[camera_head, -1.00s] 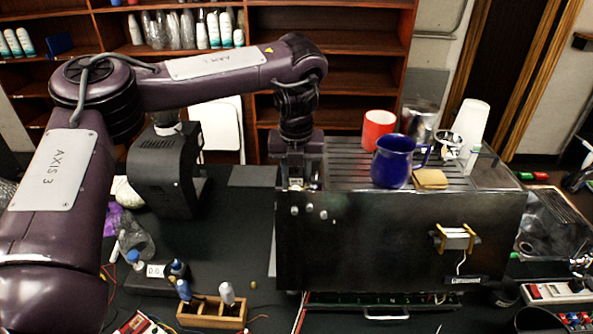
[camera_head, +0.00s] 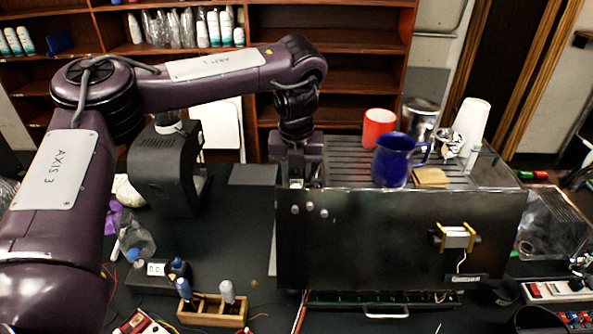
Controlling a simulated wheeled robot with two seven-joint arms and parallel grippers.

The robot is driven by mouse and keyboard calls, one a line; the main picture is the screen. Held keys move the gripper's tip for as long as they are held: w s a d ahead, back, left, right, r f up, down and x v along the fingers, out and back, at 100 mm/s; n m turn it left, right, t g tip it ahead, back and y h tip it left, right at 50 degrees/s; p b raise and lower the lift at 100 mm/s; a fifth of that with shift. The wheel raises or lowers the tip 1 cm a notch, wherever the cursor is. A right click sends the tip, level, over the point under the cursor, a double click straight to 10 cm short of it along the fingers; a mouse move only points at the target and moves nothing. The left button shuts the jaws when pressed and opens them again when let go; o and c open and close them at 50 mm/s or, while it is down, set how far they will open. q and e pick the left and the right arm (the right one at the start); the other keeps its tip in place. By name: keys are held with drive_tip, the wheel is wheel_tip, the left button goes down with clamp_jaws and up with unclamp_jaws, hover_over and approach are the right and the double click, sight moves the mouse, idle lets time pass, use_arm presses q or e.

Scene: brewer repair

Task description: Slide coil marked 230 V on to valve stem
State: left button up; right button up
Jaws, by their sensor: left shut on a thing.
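My left gripper (camera_head: 297,181) points down at the left end of the metal brewer body (camera_head: 400,245), just behind the top edge of its front panel. It is shut on a small part, mostly hidden by the fingers and the panel edge. I cannot read any marking on that part, so I cannot tell whether it is the 230 V coil. The valve stem cannot be made out. My right gripper is not in view.
A blue mug (camera_head: 393,160), a red cup (camera_head: 378,128) and white paper cups (camera_head: 470,122) stand on the brewer top. A black grinder-like machine (camera_head: 165,170) stands left. A wooden tool holder (camera_head: 212,312) sits in front.

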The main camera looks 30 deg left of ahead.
use_arm(q)
drive_tip(key=shift+f+b, duration=0.9)
drive_tip(key=shift+f, duration=1.1)
drive_tip(key=o, duration=1.5)
wheel_tip(320, 180, up, 2)
drive_tip(key=shift+r+p, duration=0.25)
drive_tip(key=shift+p, duration=0.95)
drive_tip(key=shift+r, duration=2.3)
